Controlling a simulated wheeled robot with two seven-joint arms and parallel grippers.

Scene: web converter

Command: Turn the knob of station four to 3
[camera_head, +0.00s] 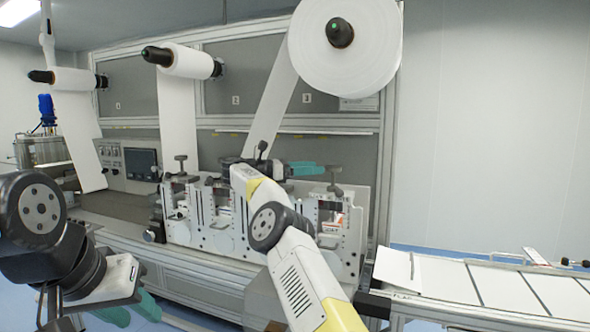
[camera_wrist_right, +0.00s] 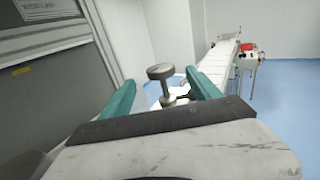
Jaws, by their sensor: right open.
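A grey round-topped knob (camera_head: 334,172) stands upright on a post at the right end of the white station block (camera_head: 350,235). My right gripper (camera_head: 318,170) is just left of this knob in the head view, its teal fingers pointing right. In the right wrist view, a knob (camera_wrist_right: 160,72) stands ahead between the open fingers of my right gripper (camera_wrist_right: 160,90), with space on both sides. No station-four label is readable. My left gripper (camera_head: 132,310) hangs low at the lower left, away from the stations; its teal fingertips are partly cut off.
Another knob (camera_head: 181,158) stands at the left end of the station block. A large white roll (camera_head: 345,45) hangs above, its web running down behind my right arm. A conveyor (camera_head: 500,290) extends to the right. Panels behind are numbered 1 to 3.

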